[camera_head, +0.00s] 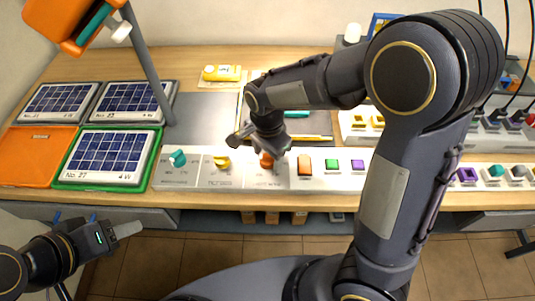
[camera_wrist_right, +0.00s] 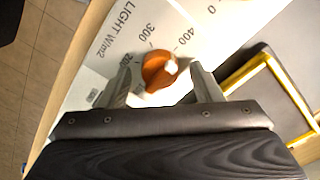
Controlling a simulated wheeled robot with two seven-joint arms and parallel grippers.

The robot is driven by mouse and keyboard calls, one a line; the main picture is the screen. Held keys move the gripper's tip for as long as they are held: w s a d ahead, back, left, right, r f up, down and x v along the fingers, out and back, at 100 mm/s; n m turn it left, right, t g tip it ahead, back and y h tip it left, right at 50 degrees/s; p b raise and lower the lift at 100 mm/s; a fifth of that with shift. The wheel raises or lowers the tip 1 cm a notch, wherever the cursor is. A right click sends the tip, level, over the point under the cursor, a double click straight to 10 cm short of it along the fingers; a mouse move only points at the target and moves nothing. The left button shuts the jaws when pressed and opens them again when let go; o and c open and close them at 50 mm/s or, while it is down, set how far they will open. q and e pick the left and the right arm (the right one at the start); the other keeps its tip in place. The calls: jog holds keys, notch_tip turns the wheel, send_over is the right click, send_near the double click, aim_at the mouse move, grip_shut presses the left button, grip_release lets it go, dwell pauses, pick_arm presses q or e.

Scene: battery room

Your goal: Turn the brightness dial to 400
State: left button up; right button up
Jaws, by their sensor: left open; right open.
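The orange brightness dial (camera_head: 266,160) sits on the white control panel (camera_head: 233,180), partly hidden under my right gripper (camera_head: 264,146). In the right wrist view the dial (camera_wrist_right: 157,72) shows beside the print "LIGHT W/m2", with marks such as 300, 400 and 0 around it. A pale spot is on its right side; I cannot tell its exact setting. My right gripper (camera_wrist_right: 161,67) is open, with one finger on each side of the dial; contact is not clear. My left gripper (camera_head: 127,231) is open and empty, low at the left, away from the panel.
A teal knob (camera_head: 178,158) and a yellow knob (camera_head: 222,162) are left of the dial; orange, green and purple buttons (camera_head: 331,165) are right. Solar panels (camera_head: 108,153) lie at the left.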

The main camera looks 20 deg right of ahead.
aim_at(268, 156)
notch_tip(268, 156, up, 8)
jog(key=shift+f, duration=0.25)
dwell(0.5)
jog(key=shift+s+d+r, duration=0.1)
jog(key=shift+s+d, duration=0.15)
jog(key=shift+d, duration=0.1)
jog(key=s+d+r+n+t+y, duration=0.1)
jog(key=s+d+n+t+y, duration=0.1)
jog(key=s, duration=0.6)
jog(key=s+d+r+n+t+y, duration=0.1)
jog(key=s+d+r+n+t, duration=0.1)
jog(key=s+d+n, duration=0.4)
jog(key=s+n+t, duration=0.1)
jog(key=s+n, duration=0.1)
jog(key=shift+d+n+t+y, duration=0.25)
jog(key=shift+n+t+y, duration=0.15)
dwell(0.8)
